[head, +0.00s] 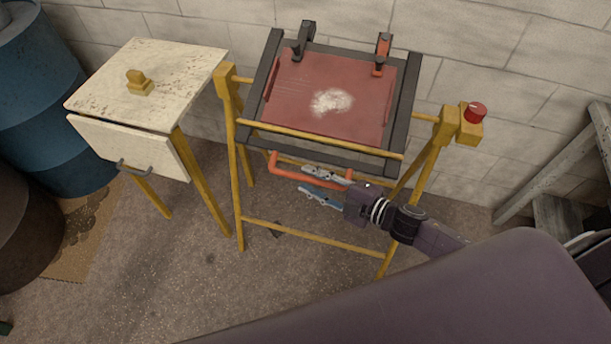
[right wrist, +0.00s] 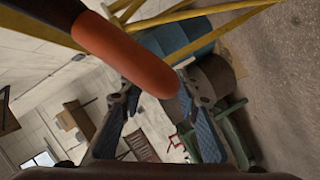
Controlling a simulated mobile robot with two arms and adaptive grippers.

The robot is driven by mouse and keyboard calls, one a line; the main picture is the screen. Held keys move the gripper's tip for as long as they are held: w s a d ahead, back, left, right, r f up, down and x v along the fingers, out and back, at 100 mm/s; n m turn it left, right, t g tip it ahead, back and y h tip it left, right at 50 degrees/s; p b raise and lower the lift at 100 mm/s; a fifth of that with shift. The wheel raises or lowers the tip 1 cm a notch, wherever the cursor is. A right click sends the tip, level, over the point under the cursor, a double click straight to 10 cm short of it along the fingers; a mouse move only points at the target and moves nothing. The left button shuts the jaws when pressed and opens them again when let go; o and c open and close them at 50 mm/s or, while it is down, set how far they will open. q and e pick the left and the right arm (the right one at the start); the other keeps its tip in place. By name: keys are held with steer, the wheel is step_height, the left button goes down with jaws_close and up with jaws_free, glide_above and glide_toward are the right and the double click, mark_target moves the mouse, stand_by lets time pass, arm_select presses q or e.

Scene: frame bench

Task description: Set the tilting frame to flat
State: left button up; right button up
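The tilting frame (head: 408,95) is a dark square frame around a dull red panel (head: 290,90) with a white patch, held in a yellow stand. It looks tilted, its near edge lower than its far edge. A U-shaped orange handle (head: 287,172) hangs from the near edge; its thick bar also shows in the right wrist view (right wrist: 125,52). My right gripper (head: 308,181) is open at the handle's right part. In the right wrist view, the bar's end lies near and between the parted fingertips; contact cannot be told. My left gripper is out of view.
A red knob (head: 475,112) sits on the stand's right post. A black clamp (head: 303,40) and a red clamp (head: 382,52) stand at the frame's far edge. A cream cabinet (head: 150,85) and blue barrel (head: 50,110) are left. A block wall stands close behind.

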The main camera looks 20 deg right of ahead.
steer(key=shift+x, duration=0.9)
steer(key=shift+c, duration=0.2)
jaws_close()
